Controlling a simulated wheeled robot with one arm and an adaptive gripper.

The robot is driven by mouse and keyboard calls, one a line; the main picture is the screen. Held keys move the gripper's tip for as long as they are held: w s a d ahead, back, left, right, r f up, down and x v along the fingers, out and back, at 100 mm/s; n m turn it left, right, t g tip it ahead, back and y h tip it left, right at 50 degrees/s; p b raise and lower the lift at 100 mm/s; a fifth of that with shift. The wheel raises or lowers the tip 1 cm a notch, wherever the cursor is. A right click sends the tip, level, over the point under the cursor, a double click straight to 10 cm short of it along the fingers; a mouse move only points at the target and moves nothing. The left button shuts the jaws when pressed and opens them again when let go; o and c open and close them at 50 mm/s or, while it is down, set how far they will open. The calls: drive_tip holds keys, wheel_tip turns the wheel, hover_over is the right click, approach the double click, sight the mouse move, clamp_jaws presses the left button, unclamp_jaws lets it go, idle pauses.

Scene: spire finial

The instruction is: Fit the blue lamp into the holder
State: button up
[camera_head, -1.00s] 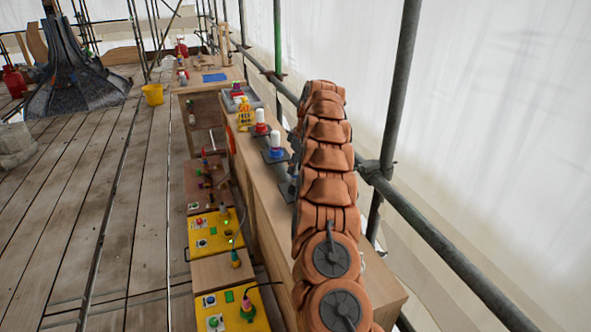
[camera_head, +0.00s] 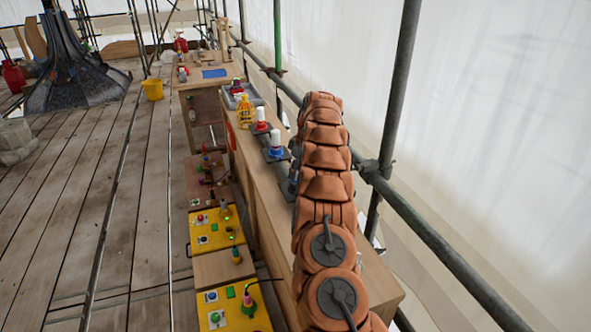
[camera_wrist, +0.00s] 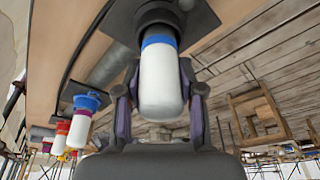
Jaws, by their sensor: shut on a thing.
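The blue lamp (camera_wrist: 160,85), a white rounded body with a blue band, is between the two fingers of my gripper (camera_wrist: 160,88) in the wrist view. My gripper is shut on it. Its blue band end meets the dark collar of a holder (camera_wrist: 187,15) with a square black plate. I cannot tell how deep it sits. In the head view my arm hides my gripper and this lamp.
A white lamp with a blue base (camera_head: 276,147) and one with a red base (camera_head: 261,122) stand farther along the narrow bench (camera_head: 250,175). Scaffold poles (camera_head: 400,100) run along the right. Yellow boxes (camera_head: 208,243) with buttons stand to the left of the bench.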

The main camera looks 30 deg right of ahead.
drive_tip(key=shift+f, duration=0.15)
drive_tip(key=shift+f, duration=0.15)
drive_tip(key=o, duration=1.2)
drive_tip(key=shift+b+v, duration=1.05)
drive_tip(key=shift+v, duration=2.75)
drive_tip(key=p+v, duration=0.2)
drive_tip(key=v, duration=0.2)
drive_tip(key=shift+r, duration=0.4)
